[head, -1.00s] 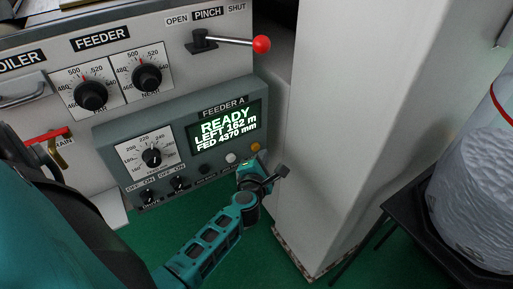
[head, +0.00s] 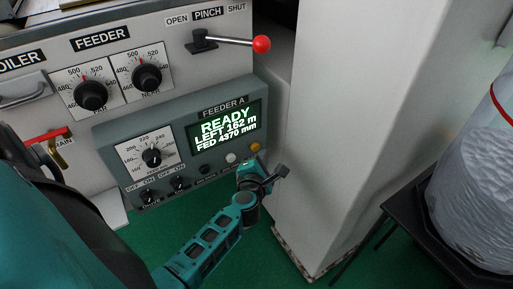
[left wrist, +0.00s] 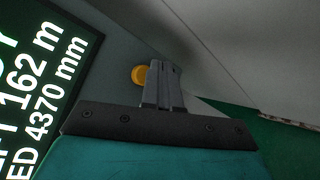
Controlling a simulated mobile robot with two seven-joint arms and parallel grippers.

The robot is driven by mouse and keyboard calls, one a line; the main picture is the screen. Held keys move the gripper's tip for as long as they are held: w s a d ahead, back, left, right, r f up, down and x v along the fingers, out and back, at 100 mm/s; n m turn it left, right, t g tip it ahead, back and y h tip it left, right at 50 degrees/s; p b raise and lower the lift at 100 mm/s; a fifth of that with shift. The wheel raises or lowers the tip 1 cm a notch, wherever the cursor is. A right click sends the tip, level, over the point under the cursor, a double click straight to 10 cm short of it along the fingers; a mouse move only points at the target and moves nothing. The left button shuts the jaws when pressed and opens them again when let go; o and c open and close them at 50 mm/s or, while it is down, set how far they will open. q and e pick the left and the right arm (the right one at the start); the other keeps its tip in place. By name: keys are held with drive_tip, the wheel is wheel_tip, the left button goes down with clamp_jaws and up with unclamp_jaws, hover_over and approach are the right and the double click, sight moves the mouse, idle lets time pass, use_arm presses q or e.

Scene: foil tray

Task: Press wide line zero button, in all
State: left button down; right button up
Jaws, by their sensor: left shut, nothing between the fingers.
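The grey Feeder A panel (head: 180,133) has a green-lit display (head: 224,126) reading READY, LEFT 162 m, FED 4370 mm. Below the display are a black button (head: 205,169), a white button (head: 231,158) and a yellow button (head: 255,147). Their small labels are unreadable or hidden, so I cannot tell which is zero. My left gripper (head: 258,162) is just below the yellow button. In the left wrist view its shut, empty fingers (left wrist: 163,66) are beside the yellow button (left wrist: 138,75), overlapping its right edge; contact cannot be told. My right gripper is not in view.
A dial (head: 152,157) and two OFF-ON switches (head: 178,183) are on the panel's left. Above are two feeder knobs (head: 147,77) and a red-ended pinch lever (head: 262,44). A pale column (head: 340,120) stands close right of my gripper. A dark stand with a white roll (head: 475,190) is farther right.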

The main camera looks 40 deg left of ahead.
use_arm(q)
drive_tip(key=shift+w+a, duration=0.1)
drive_tip(key=shift+a, duration=0.05)
drive_tip(key=shift+w+a, duration=0.1)
drive_tip(key=shift+a, duration=0.15)
drive_tip(key=shift+w+a, duration=0.15)
drive_tip(key=shift+a, duration=0.25)
idle(0.7)
drive_tip(key=shift+d, duration=0.1)
drive_tip(key=shift+s+d+p, duration=0.3)
drive_tip(key=shift+s+d, duration=0.05)
drive_tip(key=shift+d, duration=0.35)
